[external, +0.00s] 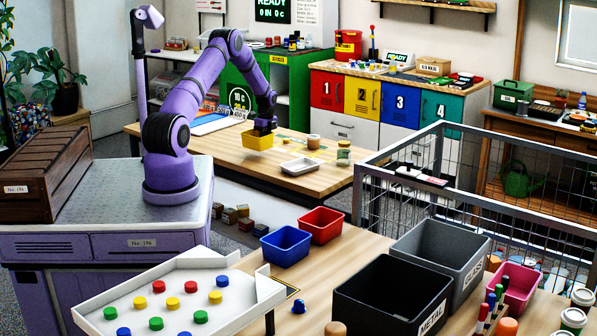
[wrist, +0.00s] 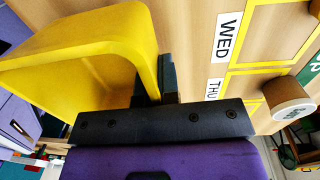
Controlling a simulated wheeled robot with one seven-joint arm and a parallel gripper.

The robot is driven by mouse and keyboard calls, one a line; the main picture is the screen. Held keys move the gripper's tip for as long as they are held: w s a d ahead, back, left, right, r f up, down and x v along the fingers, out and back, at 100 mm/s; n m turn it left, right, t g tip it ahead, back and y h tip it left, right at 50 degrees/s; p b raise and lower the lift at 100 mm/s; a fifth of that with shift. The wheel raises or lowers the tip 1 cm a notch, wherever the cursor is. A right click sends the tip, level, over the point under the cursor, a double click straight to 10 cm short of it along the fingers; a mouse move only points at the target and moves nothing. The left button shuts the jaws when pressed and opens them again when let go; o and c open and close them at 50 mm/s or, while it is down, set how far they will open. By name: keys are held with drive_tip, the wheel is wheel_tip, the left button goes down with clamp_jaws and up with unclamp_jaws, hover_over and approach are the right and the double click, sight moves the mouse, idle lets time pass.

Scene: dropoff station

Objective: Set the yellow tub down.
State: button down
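The yellow tub (external: 258,141) is in my gripper (external: 262,130) over the wooden table (external: 200,148) in the external view. In the wrist view the yellow tub (wrist: 85,60) fills the upper left, and the gripper's dark fingers (wrist: 160,85) are closed on its wall. The tub looks empty inside. It appears just above or at the tabletop; I cannot tell whether it touches. Yellow-outlined areas with labels WED (wrist: 227,37) and THU (wrist: 213,89) lie on the tabletop beside it in the wrist view.
A white tray (external: 300,167), a brown-topped jar (external: 314,141) and a green-labelled jar (external: 343,153) stand right of the tub. A blue-and-white flat item (external: 210,124) lies left. The table's front left is clear.

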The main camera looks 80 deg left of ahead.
sight(270, 152)
drive_tip(key=shift+w+a+f, duration=0.25)
drive_tip(key=shift+w+a, duration=0.85)
drive_tip(key=shift+f, duration=1.65)
drive_tip(key=shift+f, duration=0.1)
drive_tip(key=c, duration=1.4)
unclamp_jaws()
drive_tip(key=shift+o, duration=0.2)
wheel_tip(270, 152, up, 12)
drive_tip(key=shift+w+a, duration=0.25)
drive_tip(key=shift+w, duration=0.05)
